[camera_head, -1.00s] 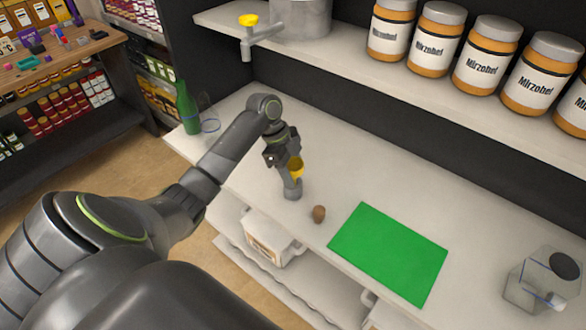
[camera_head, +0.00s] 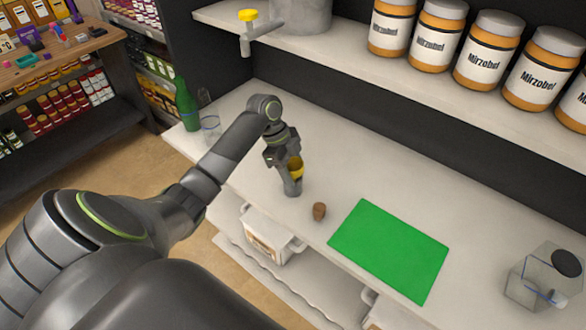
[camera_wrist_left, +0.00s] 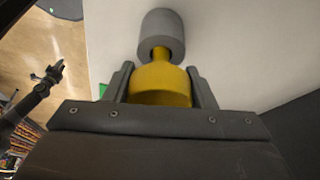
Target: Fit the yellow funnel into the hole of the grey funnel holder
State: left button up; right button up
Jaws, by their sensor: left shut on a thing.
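The yellow funnel (camera_head: 296,166) is held by my left gripper (camera_head: 292,164), which is shut on its wide part. The grey funnel holder (camera_head: 292,187) stands upright on the white counter directly below the funnel. In the left wrist view, the funnel (camera_wrist_left: 160,84) sits between the fingers, and its narrow spout points at the open top of the holder (camera_wrist_left: 162,30). The spout's end is at or inside the holder's hole; how deep it is, I cannot tell. What looks like my right gripper (camera_wrist_left: 58,72) is small at the left of the wrist view, its jaws unclear.
A small brown object (camera_head: 319,211) stands on the counter right of the holder. A green mat (camera_head: 390,250) lies further right, and a clear container (camera_head: 540,282) stands at the far right. A green bottle (camera_head: 187,106) and a glass (camera_head: 209,124) stand at the back left.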

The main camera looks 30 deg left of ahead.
pick_arm(q)
jog(key=shift+f, duration=0.35)
dwell(0.4)
jog(key=o, duration=1.1)
jog(key=shift+c, duration=0.2)
jog(key=b+v, duration=0.4)
jog(key=v, duration=1.3)
jog(key=shift+r, duration=0.25)
